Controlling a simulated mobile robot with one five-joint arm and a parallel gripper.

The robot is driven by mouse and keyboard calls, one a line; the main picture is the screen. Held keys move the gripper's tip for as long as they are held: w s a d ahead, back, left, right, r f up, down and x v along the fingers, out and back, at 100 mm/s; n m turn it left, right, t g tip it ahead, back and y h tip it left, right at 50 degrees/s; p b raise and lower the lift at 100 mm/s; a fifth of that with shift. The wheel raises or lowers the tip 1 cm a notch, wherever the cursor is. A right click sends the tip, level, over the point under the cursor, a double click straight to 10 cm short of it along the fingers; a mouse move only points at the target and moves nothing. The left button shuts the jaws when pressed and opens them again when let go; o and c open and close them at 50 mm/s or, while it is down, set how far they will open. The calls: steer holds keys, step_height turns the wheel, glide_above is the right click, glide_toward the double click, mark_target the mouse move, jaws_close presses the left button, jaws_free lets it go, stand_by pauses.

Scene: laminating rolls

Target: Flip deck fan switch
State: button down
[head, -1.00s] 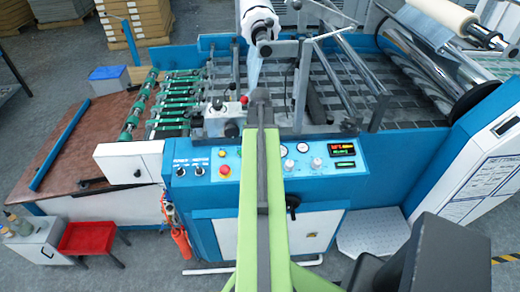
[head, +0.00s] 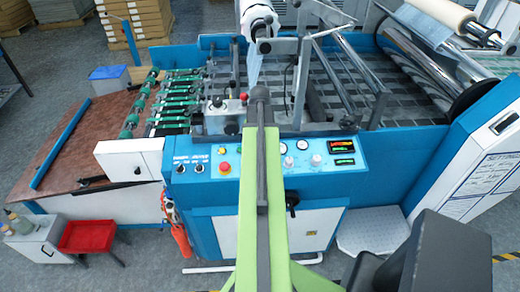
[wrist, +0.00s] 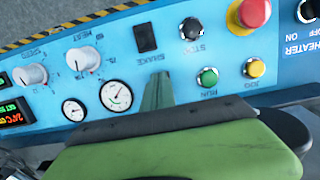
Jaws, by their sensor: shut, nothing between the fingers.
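The blue control panel (head: 300,158) runs along the front of the machine. Two small dark switches (head: 190,168) sit at its left end, under labels too small to read. In the wrist view the panel appears upside down, with a dark rocker switch (wrist: 146,38) and, at the right edge, a black switch (wrist: 308,10) by the label HEATER. I cannot read a deck fan label on any switch. My gripper (wrist: 157,88) is shut and empty, its narrow tip over the panel below the rocker switch in the picture. In the head view my arm hides it.
Near my gripper are a green button (wrist: 207,78), a yellow button (wrist: 254,68), a red stop button (wrist: 250,12), round gauges (wrist: 116,95) and white knobs (wrist: 82,57). Metal bars and rollers (head: 350,85) stand behind the panel.

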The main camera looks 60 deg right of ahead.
steer(key=shift+w+d+f, duration=0.1)
steer(key=shift+w+d, duration=0.25)
steer(key=shift+d, duration=0.1)
steer(key=shift+w+d+r+p, duration=0.1)
steer(key=shift+r+p, duration=0.35)
steer(key=shift+p, duration=0.2)
step_height(320, 180, up, 13)
steer(key=p, duration=1.3)
steer(key=shift+s+a+r, duration=0.15)
steer(key=shift+s+a, duration=0.2)
steer(key=shift+a, duration=0.05)
